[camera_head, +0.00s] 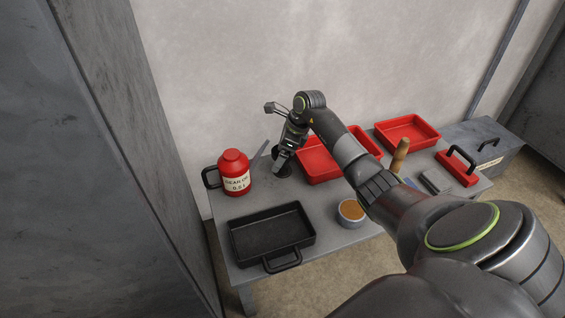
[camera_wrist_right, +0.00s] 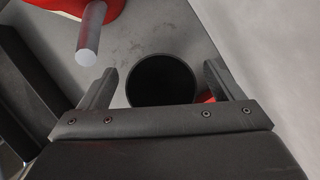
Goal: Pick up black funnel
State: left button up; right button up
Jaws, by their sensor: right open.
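The black funnel (camera_wrist_right: 160,80) shows in the right wrist view as a dark round opening on the grey table, between the two fingers of my right gripper (camera_head: 279,161). In the head view the funnel (camera_head: 285,170) is small and dark, partly hidden behind that gripper. The right gripper is open and points down at the funnel. The fingers look apart from the rim; whether they touch it I cannot tell. My left gripper is in neither view.
A red gear oil bottle (camera_head: 235,173) with a grey spout (camera_head: 260,151) stands left of the funnel. A red tray (camera_head: 318,164) is close on the right. A black tray (camera_head: 270,232) lies in front, and a small tin (camera_head: 351,212) sits at the table's front edge.

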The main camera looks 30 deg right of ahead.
jog(key=shift+x, duration=0.8)
jog(key=shift+d, duration=0.1)
jog(key=shift+r, duration=0.1)
jog(key=shift+c, duration=0.2)
jog(key=c, duration=1)
jog(key=shift+c, duration=0.2)
jog(key=shift+r, duration=0.1)
